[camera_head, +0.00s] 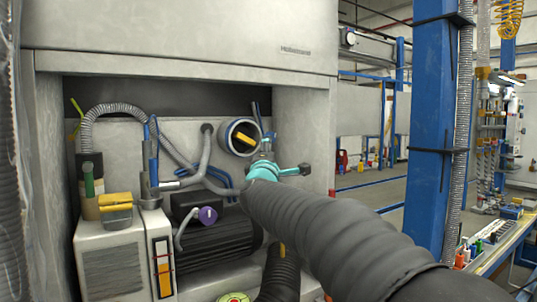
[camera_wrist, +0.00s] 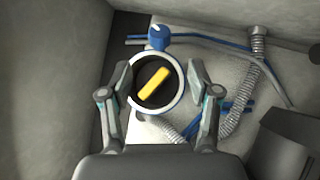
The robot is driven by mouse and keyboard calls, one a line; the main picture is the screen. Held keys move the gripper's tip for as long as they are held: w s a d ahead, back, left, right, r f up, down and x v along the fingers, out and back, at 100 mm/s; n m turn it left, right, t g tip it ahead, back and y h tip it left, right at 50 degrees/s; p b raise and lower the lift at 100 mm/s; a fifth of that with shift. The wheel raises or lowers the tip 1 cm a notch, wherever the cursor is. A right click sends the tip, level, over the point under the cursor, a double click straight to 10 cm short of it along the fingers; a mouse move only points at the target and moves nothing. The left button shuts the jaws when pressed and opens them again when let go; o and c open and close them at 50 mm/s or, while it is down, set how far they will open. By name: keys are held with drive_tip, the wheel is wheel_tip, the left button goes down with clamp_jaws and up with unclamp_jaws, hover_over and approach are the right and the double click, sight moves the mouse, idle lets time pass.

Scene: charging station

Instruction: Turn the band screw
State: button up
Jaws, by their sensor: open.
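I take the band screw to be the yellow bar (camera_head: 244,137) on a dark round face inside a white ring (camera_head: 226,136). I cannot be sure of this. In the wrist view the yellow bar (camera_wrist: 153,87) lies at a slant, with the ring (camera_wrist: 183,88) around it. My gripper (camera_wrist: 160,76) is open and empty, one finger on each side of the ring in that picture. Its gap to the ring cannot be judged. In the head view my gripper (camera_head: 266,150) is just right of and below the ring, partly hidden by its own wrist.
A blue knob (camera_wrist: 158,37) is above the ring in the wrist view, near blue pipes and a corrugated hose (camera_wrist: 241,108). Machine walls enclose the recess.

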drive_tip(key=m+g+y+b, duration=0.75)
drive_tip(key=m+y, duration=0.85)
drive_tip(key=m, duration=0.4)
approach(274, 138)
drive_tip(key=shift+t, duration=0.35)
drive_tip(key=p+x, duration=0.5)
drive_tip(key=x, duration=0.2)
drive_tip(key=shift+w+a+p, duration=0.1)
drive_tip(key=shift+a+p, duration=0.2)
drive_tip(key=shift+a, duration=0.1)
drive_tip(key=shift+w+a, duration=0.4)
drive_tip(key=shift+a, duration=0.05)
drive_tip(key=shift+c, duration=0.3)
drive_tip(key=c, duration=1.1)
